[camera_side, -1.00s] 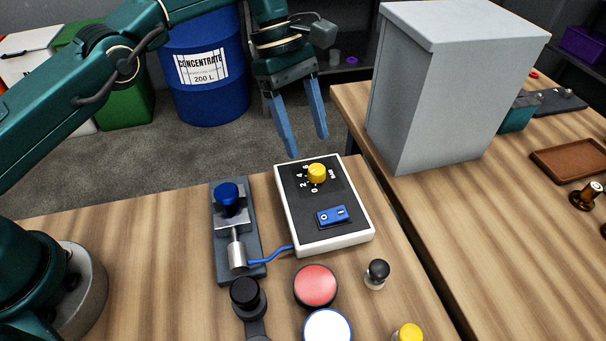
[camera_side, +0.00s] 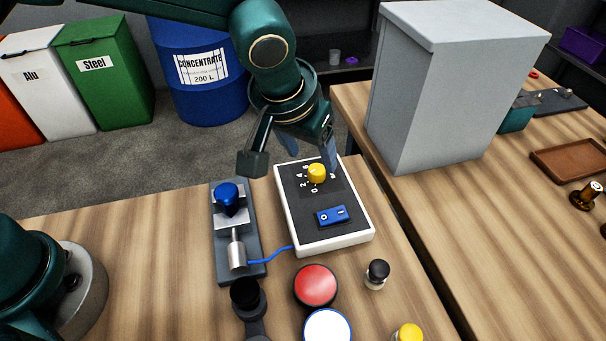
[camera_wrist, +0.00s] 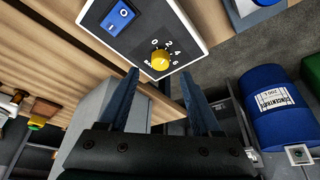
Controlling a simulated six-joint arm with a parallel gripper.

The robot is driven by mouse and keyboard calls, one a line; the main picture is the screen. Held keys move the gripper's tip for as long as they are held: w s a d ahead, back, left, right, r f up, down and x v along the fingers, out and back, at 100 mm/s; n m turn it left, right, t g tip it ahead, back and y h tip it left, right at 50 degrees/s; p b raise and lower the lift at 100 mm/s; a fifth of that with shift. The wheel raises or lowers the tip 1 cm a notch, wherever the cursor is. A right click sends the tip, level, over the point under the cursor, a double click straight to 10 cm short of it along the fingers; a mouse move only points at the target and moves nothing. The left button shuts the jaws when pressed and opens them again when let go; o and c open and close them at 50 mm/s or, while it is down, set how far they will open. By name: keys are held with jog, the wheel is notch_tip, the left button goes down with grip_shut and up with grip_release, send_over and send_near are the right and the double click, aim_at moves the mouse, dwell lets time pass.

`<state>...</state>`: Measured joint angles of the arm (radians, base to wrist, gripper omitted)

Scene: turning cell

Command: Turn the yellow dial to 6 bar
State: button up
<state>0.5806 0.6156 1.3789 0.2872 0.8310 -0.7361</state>
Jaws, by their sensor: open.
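The yellow dial (camera_side: 317,173) sits on the dark face of a white-edged control box (camera_side: 358,240), with the numbers 0, 2, 4 and 6 around it. In the wrist view the yellow dial (camera_wrist: 160,59) lies just beyond the fingertips, roughly centred between them. I cannot make out where its pointer stands. My gripper (camera_side: 311,154) is open and empty, above the far edge of the box and apart from the dial. Its two blue fingers (camera_wrist: 159,76) are spread in the wrist view; in the side view the wrist partly hides them.
A blue rocker switch (camera_side: 332,216) is on the same box. Left of it stands a fixture with a blue knob (camera_side: 228,196), joined by a blue cable. A red button (camera_side: 316,286) and a black-topped knob (camera_side: 377,273) stand in front. A tall grey cabinet (camera_side: 430,90) stands at the right.

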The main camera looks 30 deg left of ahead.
aim_at(316, 169)
jog(key=shift+x, duration=2.5)
grip_shut()
